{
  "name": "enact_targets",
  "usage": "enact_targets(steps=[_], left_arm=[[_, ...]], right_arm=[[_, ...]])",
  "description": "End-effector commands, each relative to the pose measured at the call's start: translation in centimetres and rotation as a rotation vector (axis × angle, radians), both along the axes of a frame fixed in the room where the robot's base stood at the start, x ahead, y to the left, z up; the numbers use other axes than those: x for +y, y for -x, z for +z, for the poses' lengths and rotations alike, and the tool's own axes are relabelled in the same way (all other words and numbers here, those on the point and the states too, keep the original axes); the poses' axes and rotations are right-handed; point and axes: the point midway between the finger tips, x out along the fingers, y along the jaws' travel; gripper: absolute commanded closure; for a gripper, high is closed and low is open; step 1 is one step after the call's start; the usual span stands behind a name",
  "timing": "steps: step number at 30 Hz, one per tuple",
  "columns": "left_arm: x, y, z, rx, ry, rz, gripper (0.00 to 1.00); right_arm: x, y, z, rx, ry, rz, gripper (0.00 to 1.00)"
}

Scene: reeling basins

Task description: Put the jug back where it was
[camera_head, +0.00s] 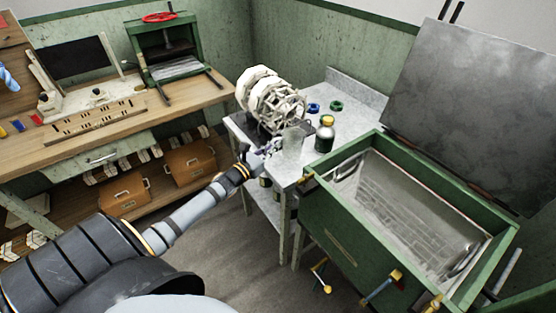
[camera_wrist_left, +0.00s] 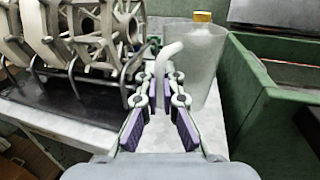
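The jug (camera_head: 292,144) is a pale, translucent vessel at the near right corner of the grey-topped bench, left of the green basin. In the left wrist view the jug (camera_wrist_left: 197,62) appears upright, its pale curved handle (camera_wrist_left: 161,90) facing me. My left gripper (camera_head: 256,158) reaches in from the left beside the jug. In the wrist view its fingers (camera_wrist_left: 161,76) lie close on both sides of the handle and look shut on it. I cannot tell whether the jug's base touches the bench. My right gripper is not in view.
Blue and green rings (camera_head: 336,105) lie farther back. The green basin (camera_head: 313,182) holds water at the right.

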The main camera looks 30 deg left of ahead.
Motion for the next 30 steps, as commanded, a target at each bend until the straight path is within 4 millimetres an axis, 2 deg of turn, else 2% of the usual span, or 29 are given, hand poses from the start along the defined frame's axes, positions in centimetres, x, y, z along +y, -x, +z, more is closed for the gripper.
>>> enact_targets(steps=[4, 6, 9, 12, 18, 23, 24, 28, 30], left_arm=[[0.0, 0.0, -0.3, -0.002, -0.001, -0.001, 1.0], [0.0, 0.0, -1.6, 0.0, 0.002, 0.0, 1.0], [0.0, -0.1, -3.1, -0.001, 0.002, 0.001, 1.0], [0.0, 0.0, -3.9, -0.002, 0.001, -0.001, 1.0], [0.0, 0.0, -3.9, -0.001, 0.001, -0.002, 1.0], [0.0, 0.0, -4.4, -0.001, 0.001, -0.001, 1.0], [0.0, 0.0, -4.3, 0.0, 0.0, -0.001, 0.91], [0.0, 0.0, -4.2, 0.0, 0.0, -0.001, 0.74], [0.0, 0.0, -4.2, 0.0, 0.0, -0.001, 0.72]], right_arm=[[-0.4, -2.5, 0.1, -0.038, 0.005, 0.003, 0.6], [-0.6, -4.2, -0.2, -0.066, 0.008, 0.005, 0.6], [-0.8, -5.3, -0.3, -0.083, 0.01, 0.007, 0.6], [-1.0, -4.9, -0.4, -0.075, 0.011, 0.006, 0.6], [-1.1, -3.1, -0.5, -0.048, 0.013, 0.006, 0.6], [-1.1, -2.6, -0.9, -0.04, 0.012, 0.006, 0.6], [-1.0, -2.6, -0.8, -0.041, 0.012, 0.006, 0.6], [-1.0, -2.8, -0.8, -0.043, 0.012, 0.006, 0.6], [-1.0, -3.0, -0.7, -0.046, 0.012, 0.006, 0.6]])
